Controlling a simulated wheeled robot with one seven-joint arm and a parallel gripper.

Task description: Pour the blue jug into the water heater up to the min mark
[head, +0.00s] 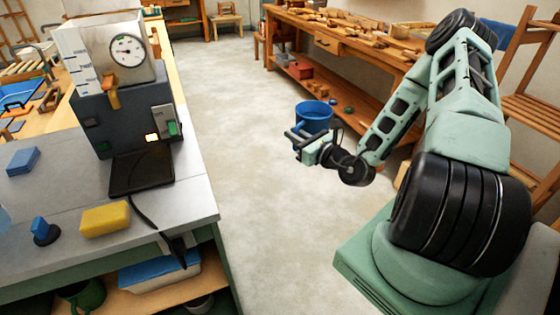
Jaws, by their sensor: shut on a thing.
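The blue jug (314,112) is held out over the open floor, to the right of the workbench and apart from it. It looks roughly upright. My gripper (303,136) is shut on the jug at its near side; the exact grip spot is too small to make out. The water heater (128,115) stands on the bench at the left, with a whitish upper tank (85,55), a round dial (127,50) and a dark lower housing. Small blue marks show on the tank's left face, but their labels are unreadable. The water level inside the jug cannot be seen.
On the grey bench top (190,200) are a yellow sponge (106,219), a blue block (23,161), a small blue-topped item (44,230) and a black tray (141,171). A wooden workbench (340,50) stands at the back right. The floor (255,200) between is clear.

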